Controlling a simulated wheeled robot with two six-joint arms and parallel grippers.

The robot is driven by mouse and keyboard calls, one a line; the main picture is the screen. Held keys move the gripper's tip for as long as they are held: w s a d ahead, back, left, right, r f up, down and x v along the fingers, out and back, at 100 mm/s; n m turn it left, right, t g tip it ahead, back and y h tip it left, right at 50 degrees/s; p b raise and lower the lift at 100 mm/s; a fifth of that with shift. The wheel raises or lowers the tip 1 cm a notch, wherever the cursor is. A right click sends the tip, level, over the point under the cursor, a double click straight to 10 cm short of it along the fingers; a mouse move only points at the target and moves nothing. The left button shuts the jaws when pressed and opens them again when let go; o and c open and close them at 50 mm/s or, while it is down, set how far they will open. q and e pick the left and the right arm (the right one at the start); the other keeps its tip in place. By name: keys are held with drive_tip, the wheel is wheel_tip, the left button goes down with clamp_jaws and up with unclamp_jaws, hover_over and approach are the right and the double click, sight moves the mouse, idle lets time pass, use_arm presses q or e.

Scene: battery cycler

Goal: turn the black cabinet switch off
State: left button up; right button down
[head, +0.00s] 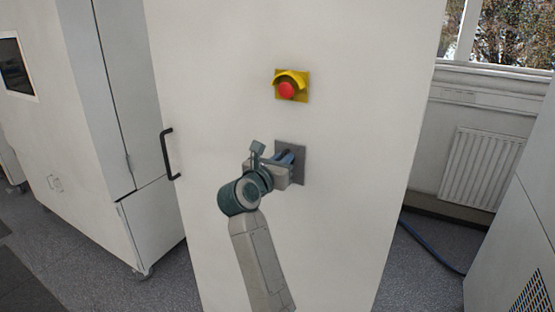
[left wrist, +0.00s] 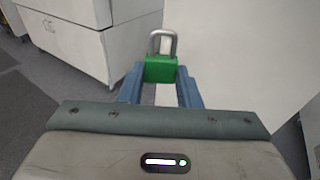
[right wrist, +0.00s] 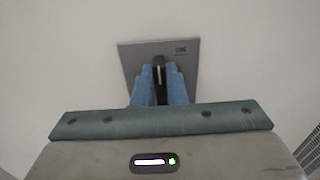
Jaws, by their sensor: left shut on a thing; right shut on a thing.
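The black cabinet switch (right wrist: 160,74) sits on a grey square plate on the white cabinet door; the plate (head: 297,167) also shows in the head view. My right gripper (head: 287,160) is at this plate, its blue fingers (right wrist: 160,84) shut on the switch from both sides. The fingers hide much of the switch, so its exact angle is hard to tell. My left gripper (left wrist: 161,80) is shut on a green padlock (left wrist: 160,69) with a grey metal shackle pointing up. The left gripper is outside the head view.
A red emergency button (head: 287,90) with a yellow surround is above the switch plate. A black door handle (head: 169,154) is on the door's left side. Another white cabinet (head: 70,130) stands at left. A blue cable (head: 432,246) and a radiator (head: 484,168) are at right.

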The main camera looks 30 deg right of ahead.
drive_tip(key=n+p, duration=0.2)
drive_tip(key=shift+w+a+r+n, duration=0.1)
drive_tip(key=shift+w+n, duration=0.05)
drive_tip(key=shift+n, duration=0.15)
drive_tip(key=shift+w+a+f+n+p, duration=0.1)
drive_tip(key=shift+w+f+n+p, duration=0.15)
drive_tip(key=shift+n+p, duration=2.05)
drive_tip(key=shift+w+a+f+n+p, duration=0.1)
drive_tip(key=shift+f+n+p, duration=0.3)
drive_tip(key=shift+n+p, duration=1.8)
drive_tip(key=shift+w+a+f+n+p, duration=0.1)
drive_tip(key=shift+w+f+n+p, duration=0.15)
drive_tip(key=shift+n+p, duration=2.05)
drive_tip(key=shift+f+n+b, duration=0.1)
drive_tip(key=shift+n+b, duration=0.75)
drive_tip(key=shift+n, duration=0.05)
drive_tip(key=c, duration=1.5)
unclamp_jaws()
drive_tip(key=shift+o, duration=0.2)
drive_tip(key=shift+a, duration=0.1)
